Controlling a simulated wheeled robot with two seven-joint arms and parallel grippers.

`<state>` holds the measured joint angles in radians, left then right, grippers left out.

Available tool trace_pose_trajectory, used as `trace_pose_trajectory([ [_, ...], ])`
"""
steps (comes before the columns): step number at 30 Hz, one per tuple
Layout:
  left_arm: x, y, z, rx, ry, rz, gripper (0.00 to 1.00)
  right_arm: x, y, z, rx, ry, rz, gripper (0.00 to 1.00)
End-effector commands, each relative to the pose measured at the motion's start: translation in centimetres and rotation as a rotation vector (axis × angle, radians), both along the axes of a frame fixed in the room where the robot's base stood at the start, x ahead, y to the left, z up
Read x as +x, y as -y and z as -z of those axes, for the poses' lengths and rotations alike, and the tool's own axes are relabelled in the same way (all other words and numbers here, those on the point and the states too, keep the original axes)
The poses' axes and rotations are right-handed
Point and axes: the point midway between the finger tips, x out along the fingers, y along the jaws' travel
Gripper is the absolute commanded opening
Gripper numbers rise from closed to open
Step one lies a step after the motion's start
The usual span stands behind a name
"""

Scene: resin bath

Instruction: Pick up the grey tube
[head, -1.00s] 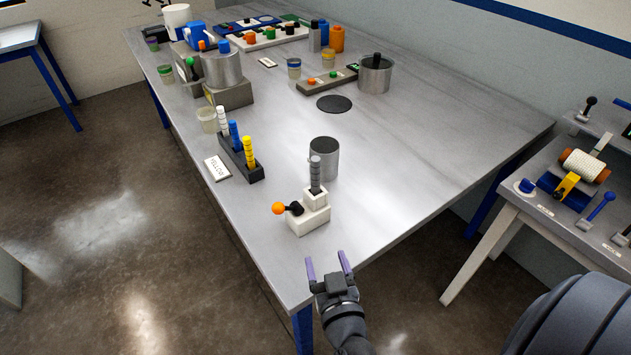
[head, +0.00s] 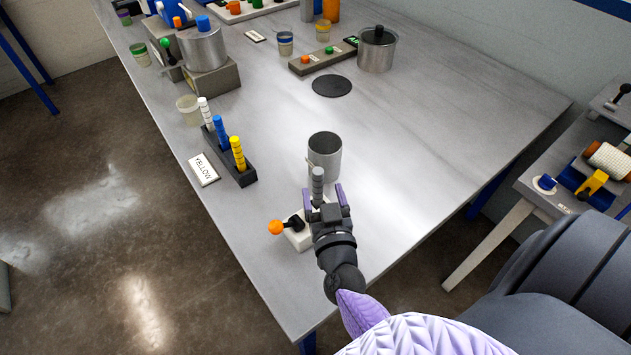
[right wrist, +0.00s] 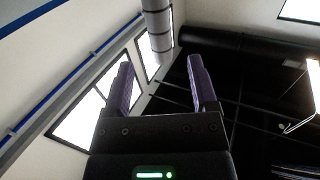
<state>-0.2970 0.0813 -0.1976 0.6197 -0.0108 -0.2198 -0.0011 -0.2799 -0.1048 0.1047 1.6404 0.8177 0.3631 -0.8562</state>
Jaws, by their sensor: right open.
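The grey tube (head: 317,185) stands upright in a white fixture (head: 300,238) with an orange-knobbed lever, near the table's front edge. My right gripper (head: 325,197) is open, its two purple fingers on either side of the tube in the head view. In the right wrist view the tube (right wrist: 157,30) shows beyond the open fingertips (right wrist: 162,78), a little left of the middle between them. I cannot tell whether a finger touches it. The gripper and arm hide much of the white fixture. My left gripper is not in view.
A grey metal cup (head: 325,157) stands just behind the tube. A black rack (head: 230,158) with white, blue and yellow tubes and a YELLOW card (head: 203,169) are to the left. A black disc (head: 332,86) lies farther back. The table's right side is clear.

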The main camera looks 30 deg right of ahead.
Motion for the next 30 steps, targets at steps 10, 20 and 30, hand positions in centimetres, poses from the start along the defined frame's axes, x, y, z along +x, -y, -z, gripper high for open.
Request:
trace_pose_trajectory([
  [10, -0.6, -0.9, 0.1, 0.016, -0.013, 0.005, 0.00, 5.7, 2.2, -1.1, 0.000, 0.001, 0.000, 0.75],
  [20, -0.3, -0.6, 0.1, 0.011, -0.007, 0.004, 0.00, 6.4, 2.5, -1.1, 0.000, -0.001, 0.000, 0.66],
  [30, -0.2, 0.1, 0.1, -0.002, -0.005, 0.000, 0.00, 6.4, 2.4, -1.1, 0.000, -0.001, 0.000, 0.00],
])
